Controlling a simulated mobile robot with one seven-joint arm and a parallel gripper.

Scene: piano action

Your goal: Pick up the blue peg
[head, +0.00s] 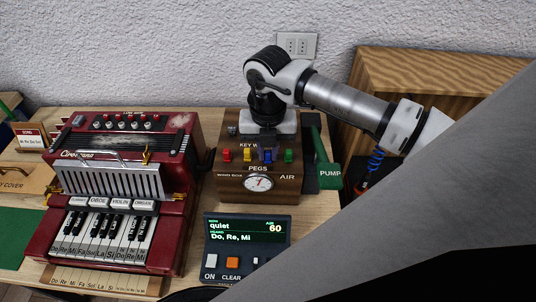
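The blue peg (267,156) stands in a row of coloured pegs on the front of the wooden wind box (230,184), above the "PEGS" label. A red peg (226,155) and a yellow peg (247,154) are to its left, a green peg (289,156) to its right. My gripper (268,143) points down over the box, just above or at the blue peg. The fingertips are small and dark here, so I cannot tell whether they are open or touch the peg. The hand hides part of the box top.
A red accordion-like keyboard (188,215) stands to the left. A display panel (247,230) with buttons is in front. A green pump handle (328,176) is close on the right. A wooden cabinet (430,75) is at the back right.

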